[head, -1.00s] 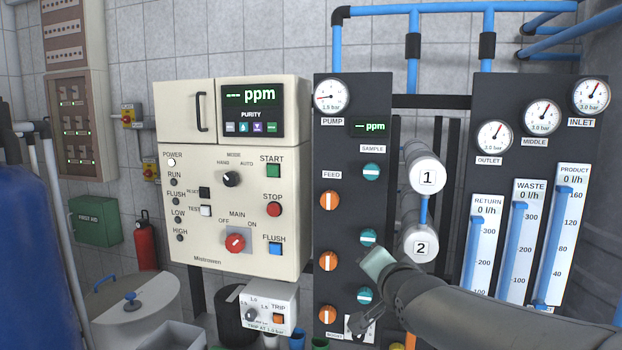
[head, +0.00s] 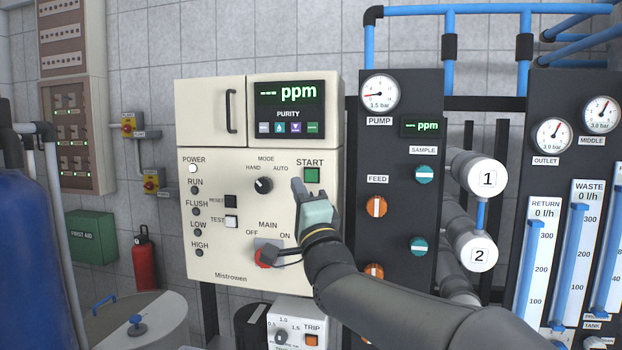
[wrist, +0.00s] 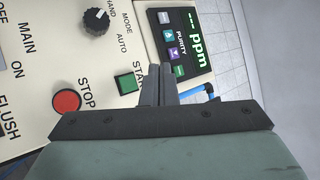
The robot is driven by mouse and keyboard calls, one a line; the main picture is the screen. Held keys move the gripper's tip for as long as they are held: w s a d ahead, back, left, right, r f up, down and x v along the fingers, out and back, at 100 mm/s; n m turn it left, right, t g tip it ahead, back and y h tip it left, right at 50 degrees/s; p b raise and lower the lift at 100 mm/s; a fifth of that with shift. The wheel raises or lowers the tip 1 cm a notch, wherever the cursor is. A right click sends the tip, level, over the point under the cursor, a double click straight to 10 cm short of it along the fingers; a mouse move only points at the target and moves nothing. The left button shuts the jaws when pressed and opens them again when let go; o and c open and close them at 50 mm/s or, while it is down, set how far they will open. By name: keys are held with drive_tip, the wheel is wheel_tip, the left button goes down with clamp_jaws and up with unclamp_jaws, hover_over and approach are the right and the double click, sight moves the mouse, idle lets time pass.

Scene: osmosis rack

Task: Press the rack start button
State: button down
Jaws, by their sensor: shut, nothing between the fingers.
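The green square START button (head: 312,175) is on the upper right of the cream control panel (head: 215,262), under its START label. It also shows in the wrist view (wrist: 126,84), just left of my fingertips. My gripper (head: 296,184) is shut and empty, with its fingertips in front of the panel just left of and below the button in the head view. In the wrist view my gripper (wrist: 160,70) points toward the panel beside the button. I cannot tell whether the fingertips touch the panel. The button looks unlit.
The red STOP button (wrist: 66,101) is near START in the wrist view. The mode knob (head: 263,185) is left of START, and the red main switch (head: 266,257) is below. The dark gauge panel (head: 400,165) with valve knobs stands to the right.

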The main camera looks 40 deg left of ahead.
sight(311, 175)
drive_tip(key=shift+w+a+p, duration=0.55)
drive_tip(key=shift+w+p, duration=0.55)
drive_tip(key=shift+w, duration=0.25)
drive_tip(key=shift+w+a+p, duration=0.55)
drive_tip(key=shift+w+p, duration=0.6)
drive_tip(key=shift+w, duration=0.25)
drive_tip(key=shift+w+a+p, duration=0.55)
drive_tip(key=shift+w+p, duration=0.55)
drive_tip(key=shift+w, duration=0.25)
drive_tip(key=shift+w, duration=0.1)
drive_tip(key=shift+w+a, duration=0.2)
drive_tip(key=shift+w, duration=0.1)
